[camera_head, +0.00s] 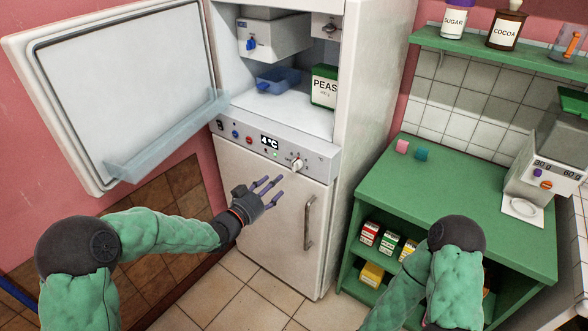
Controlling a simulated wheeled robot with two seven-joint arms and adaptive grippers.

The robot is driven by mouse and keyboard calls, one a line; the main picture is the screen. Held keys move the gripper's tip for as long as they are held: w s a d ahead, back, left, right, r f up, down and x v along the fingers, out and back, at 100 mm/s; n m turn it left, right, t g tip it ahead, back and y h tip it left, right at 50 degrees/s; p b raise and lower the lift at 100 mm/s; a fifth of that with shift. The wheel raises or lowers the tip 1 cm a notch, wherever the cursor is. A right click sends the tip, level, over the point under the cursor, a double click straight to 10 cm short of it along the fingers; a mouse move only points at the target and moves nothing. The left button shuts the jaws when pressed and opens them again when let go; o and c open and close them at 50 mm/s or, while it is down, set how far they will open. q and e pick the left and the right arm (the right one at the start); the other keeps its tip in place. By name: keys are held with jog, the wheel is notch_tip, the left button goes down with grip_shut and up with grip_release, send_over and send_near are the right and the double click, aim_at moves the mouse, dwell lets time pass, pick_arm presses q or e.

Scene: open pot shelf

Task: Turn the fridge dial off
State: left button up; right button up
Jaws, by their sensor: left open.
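The fridge (262,195) stands at the centre with its upper door open. My left gripper (270,191) is open and empty in front of the lower fridge door. It is just below and left of the dial in the picture, apart from it. My right gripper is out of view; only its arm shows at the lower right.
The open upper door (125,85) hangs at left with a clear shelf (170,138). A vertical handle (308,222) is on the lower door. A green cabinet (460,205) with a scale (548,165) stands at right. A blue tray (279,79) and PEAS box (324,88) are inside the fridge.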

aim_at(293, 168)
pick_arm(q)
jog(key=b+x, duration=0.2)
jog(key=x, duration=0.8)
jog(key=shift+b, duration=0.35)
jog(key=c, duration=1.2)
